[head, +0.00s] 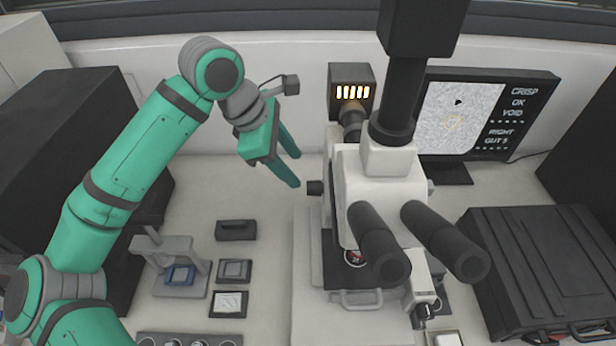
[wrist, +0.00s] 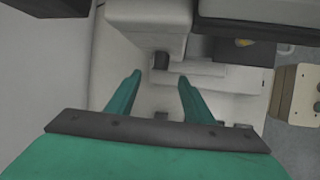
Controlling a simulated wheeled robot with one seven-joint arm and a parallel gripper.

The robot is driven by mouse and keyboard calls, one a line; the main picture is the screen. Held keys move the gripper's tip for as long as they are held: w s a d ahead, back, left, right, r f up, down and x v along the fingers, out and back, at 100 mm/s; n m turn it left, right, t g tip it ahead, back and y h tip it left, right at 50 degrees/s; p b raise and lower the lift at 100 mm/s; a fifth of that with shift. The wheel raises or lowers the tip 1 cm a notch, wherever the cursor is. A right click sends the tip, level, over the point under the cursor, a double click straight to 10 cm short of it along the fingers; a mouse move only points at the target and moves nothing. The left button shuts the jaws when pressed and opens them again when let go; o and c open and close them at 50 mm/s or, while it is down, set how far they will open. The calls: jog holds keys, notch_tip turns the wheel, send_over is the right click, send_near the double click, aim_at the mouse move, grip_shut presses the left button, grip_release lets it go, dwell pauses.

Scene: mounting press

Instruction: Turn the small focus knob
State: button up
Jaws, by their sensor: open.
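The white microscope (head: 385,160) with black eyepieces stands right of centre in the head view. A dark knob (head: 315,187) sticks out of its left side; I take it as the focus knob, but cannot tell a separate small one from a larger one. In the wrist view a dark knob (wrist: 160,61) shows just beyond the fingertips, roughly in line with the gap between them. My gripper (head: 295,168) is open and empty, left of the microscope with its fingers pointing toward the knob. In the wrist view my gripper (wrist: 160,76) shows both fingers apart, touching nothing I can see.
A screen (head: 462,117) with text stands behind the microscope. A lamp housing (head: 351,92) is at its back. A black case (head: 540,265) lies at the right. A small grey stand (head: 172,260) and several small trays lie on the bench at the left.

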aim_at(309, 184)
jog(key=x, duration=0.9)
jog(key=shift+f, duration=0.1)
jog(key=c, duration=1)
